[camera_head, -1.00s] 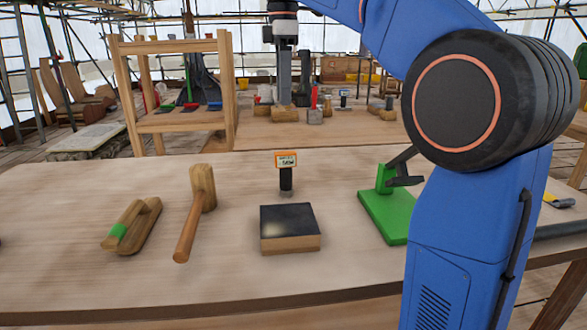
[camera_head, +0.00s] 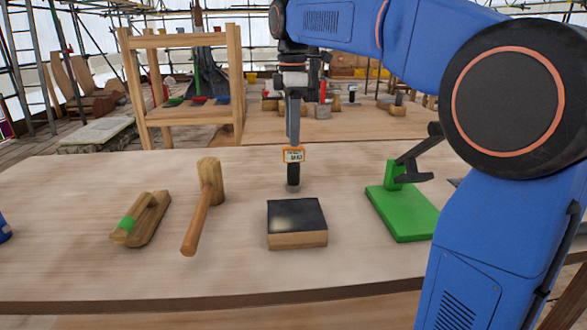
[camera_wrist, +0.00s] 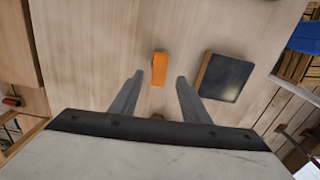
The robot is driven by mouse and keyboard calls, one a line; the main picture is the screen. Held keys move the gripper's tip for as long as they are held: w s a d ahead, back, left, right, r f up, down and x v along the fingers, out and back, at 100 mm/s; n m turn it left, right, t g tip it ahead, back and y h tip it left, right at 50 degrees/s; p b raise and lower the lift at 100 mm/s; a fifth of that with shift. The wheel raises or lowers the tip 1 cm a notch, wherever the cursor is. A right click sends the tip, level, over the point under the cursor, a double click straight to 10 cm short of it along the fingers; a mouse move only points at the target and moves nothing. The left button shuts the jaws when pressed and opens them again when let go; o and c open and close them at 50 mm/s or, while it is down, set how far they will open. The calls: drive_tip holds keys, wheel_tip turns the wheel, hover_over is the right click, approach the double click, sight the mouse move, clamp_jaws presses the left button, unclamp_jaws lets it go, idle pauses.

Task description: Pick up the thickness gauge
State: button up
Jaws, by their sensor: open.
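The thickness gauge (camera_head: 293,170) stands upright on the wooden table, with an orange-framed display on top and a dark body below. In the wrist view its orange top (camera_wrist: 159,69) lies ahead, roughly centred between the fingertips. My gripper (camera_head: 293,139) points down just above the gauge in the head view. Its two grey fingers (camera_wrist: 160,82) are apart with nothing held between them. I cannot tell whether a finger touches the gauge.
A black-topped wooden block (camera_head: 297,222) lies just in front of the gauge, and right of it in the wrist view (camera_wrist: 226,77). A mallet (camera_head: 208,200) and a green-banded wooden tool (camera_head: 141,219) lie left. A green-based stand (camera_head: 403,212) is right. Bare table surrounds the gauge.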

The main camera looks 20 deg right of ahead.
sight(294, 149)
drive_tip(key=shift+d+f, duration=0.15)
drive_tip(key=shift+f, duration=2.55)
clamp_jaws()
